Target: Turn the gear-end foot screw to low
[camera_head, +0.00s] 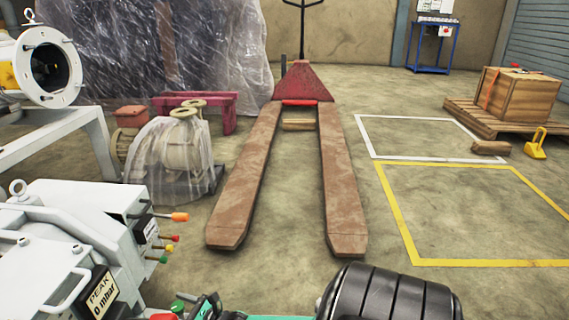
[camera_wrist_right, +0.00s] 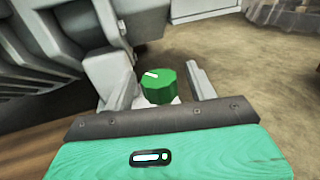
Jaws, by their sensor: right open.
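A green foot screw knob (camera_wrist_right: 158,86) with a white pointer line on its top shows in the right wrist view. My right gripper (camera_wrist_right: 160,76) is open, with one finger on each side of the knob; I cannot tell whether either finger touches it. In the head view my right gripper (camera_head: 186,300) is at the bottom edge, close beside the grey machine (camera_head: 75,225), and mostly cut off. A small green knob (camera_head: 178,306) shows there, partly hidden. My left gripper is not in view.
The machine carries a display reading PEAK 0 mbar (camera_head: 98,292) and several coloured knobs on its right side. A wrapped pump (camera_head: 172,160) and a pallet jack (camera_head: 255,180) stand beyond. Open floor lies right, with a yellow marked square (camera_head: 480,262).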

